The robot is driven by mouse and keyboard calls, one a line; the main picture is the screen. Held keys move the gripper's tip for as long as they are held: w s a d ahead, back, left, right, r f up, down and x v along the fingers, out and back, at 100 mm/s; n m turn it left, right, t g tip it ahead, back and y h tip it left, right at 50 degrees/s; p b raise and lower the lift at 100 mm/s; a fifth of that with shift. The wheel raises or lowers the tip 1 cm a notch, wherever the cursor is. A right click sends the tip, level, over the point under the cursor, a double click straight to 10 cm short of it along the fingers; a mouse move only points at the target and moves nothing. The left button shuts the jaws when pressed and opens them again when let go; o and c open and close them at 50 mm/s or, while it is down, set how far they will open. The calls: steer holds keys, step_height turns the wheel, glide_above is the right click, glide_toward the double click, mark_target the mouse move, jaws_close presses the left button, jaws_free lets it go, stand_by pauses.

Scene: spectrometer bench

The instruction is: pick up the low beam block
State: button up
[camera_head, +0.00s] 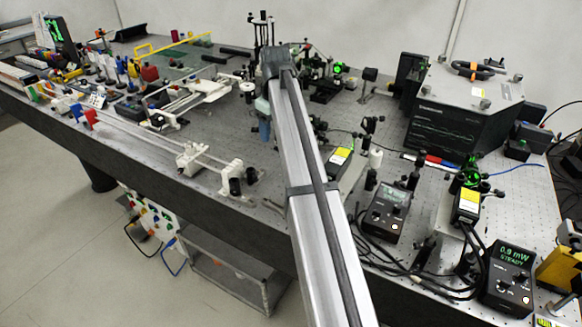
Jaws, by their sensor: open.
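My arm reaches from the bottom edge up over the middle of the bench. Its far end bends down to a small blue-grey wrist, with my gripper (265,134) low over the bench top; the fingers are too small to make out clearly, and nothing shows held in them. I cannot tell for sure which object is the low beam block. Several small dark blocks and mounts stand around the gripper, and my arm hides part of the bench behind it.
A white rail assembly (190,158) lies left of my arm. A large dark instrument box (445,118) stands at the back right. Power meters (387,211) and cables crowd the right front. Perforated bench top (225,125) shows bare left of the gripper.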

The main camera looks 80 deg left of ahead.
steer(key=w+d+r+n+h, duration=0.1)
steer(key=w+d+h, duration=0.1)
steer(key=w, duration=0.3)
step_height(320, 180, down, 13)
steer(key=shift+s+a+f, duration=0.1)
steer(key=shift+a+f, duration=0.05)
steer(key=shift+f, duration=0.05)
steer(key=c, duration=1.1)
steer(key=shift+r, duration=0.1)
steer(key=shift+c, duration=0.2)
